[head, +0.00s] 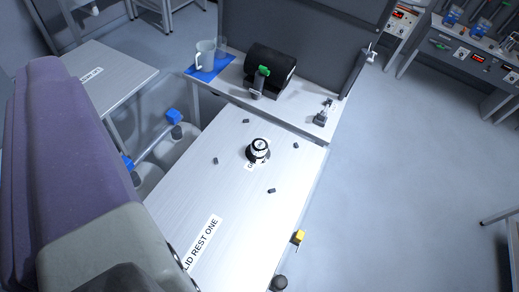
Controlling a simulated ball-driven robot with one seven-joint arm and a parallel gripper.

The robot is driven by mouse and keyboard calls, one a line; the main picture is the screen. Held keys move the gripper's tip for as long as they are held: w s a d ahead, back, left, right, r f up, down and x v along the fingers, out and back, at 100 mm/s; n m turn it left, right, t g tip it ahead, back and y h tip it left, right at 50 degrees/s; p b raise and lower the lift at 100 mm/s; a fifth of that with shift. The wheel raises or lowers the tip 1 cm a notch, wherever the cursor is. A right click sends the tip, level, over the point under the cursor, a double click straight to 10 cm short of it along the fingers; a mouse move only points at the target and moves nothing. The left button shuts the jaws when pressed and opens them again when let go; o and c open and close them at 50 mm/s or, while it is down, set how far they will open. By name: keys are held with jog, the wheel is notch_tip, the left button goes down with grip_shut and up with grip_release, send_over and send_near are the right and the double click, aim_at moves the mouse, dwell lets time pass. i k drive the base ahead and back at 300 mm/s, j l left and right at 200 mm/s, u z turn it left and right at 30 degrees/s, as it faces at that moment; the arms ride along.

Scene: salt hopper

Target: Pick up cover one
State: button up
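I see no piece clearly marked as cover one. A small round black-and-white piece (259,150) stands on the pale table (225,170) near its middle, on a label that it partly hides. I cannot tell whether this piece is the cover. A label (203,241) reading "LID REST ONE" lies flat on the near part of the same table, partly cut off by my arm; the visible table around it is bare. My gripper is not in view.
Several small dark pegs (271,190) surround the round piece. Behind stand a black cylinder (270,69) with a green knob and a white jug (205,55) on a blue mat. Pale bins (178,150) stand left of the table. Open floor (400,170) lies right.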

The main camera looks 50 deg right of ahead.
aim_at(258, 151)
jog(key=i+l, duration=0.15)
jog(key=l, duration=0.25)
jog(key=i+l, duration=0.1)
jog(key=l, duration=0.35)
jog(key=i+l, duration=0.15)
jog(key=l, duration=0.25)
jog(key=i+l, duration=0.15)
jog(key=l, duration=0.25)
jog(key=i+l, duration=0.1)
jog(key=l, duration=0.3)
jog(key=i+l+u, duration=0.1)
jog(key=l, duration=0.35)
jog(key=i+l, duration=0.15)
jog(key=l, duration=0.25)
